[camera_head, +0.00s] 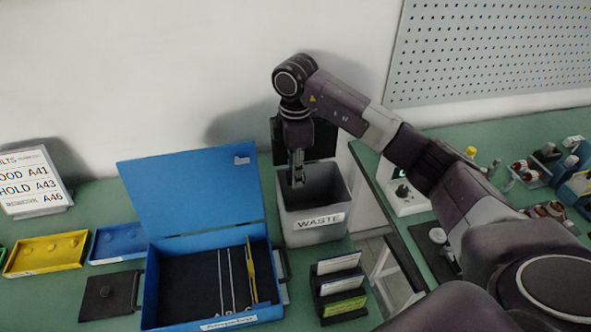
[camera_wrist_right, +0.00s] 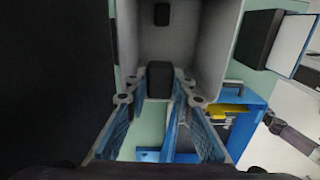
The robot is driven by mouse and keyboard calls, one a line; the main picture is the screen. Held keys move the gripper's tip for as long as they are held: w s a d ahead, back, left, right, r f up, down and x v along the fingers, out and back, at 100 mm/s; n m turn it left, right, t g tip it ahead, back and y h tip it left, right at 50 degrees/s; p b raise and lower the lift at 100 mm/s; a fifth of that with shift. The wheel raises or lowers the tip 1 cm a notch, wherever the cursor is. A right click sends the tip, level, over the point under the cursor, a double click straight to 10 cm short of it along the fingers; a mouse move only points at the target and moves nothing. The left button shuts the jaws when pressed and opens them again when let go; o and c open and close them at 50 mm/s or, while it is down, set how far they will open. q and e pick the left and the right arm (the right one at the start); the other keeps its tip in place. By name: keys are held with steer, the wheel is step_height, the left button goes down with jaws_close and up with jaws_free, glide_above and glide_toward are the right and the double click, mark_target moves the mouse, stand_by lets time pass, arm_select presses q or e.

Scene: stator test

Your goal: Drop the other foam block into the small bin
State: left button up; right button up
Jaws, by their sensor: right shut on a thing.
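The small grey bin labelled WASTE (camera_head: 315,218) stands open on the green table, right of the blue case. My right gripper (camera_head: 298,178) points down at the bin's mouth, over its left part. In the right wrist view my right gripper (camera_wrist_right: 160,84) is shut on a dark foam block (camera_wrist_right: 160,76), held between the fingertips. The block is hard to make out in the head view. The bin's pale inside (camera_wrist_right: 208,38) shows beyond the fingertips, with a small dark block (camera_wrist_right: 161,14) against it. My left gripper is not in view.
An open blue case (camera_head: 190,196) with its lid up stands left of the bin. A small card rack (camera_head: 340,290) stands in front of the bin. Yellow (camera_head: 45,255) and blue (camera_head: 118,243) trays lie at left. A gap separates this table from the right one.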

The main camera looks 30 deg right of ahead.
step_height(320, 180, down, 2)
steer(key=shift+f+b, duration=0.1)
steer(key=shift+b, duration=0.5)
steer(key=shift+f+b, duration=3.3)
steer(key=shift+f, duration=2.35)
steer(key=o, duration=0.8)
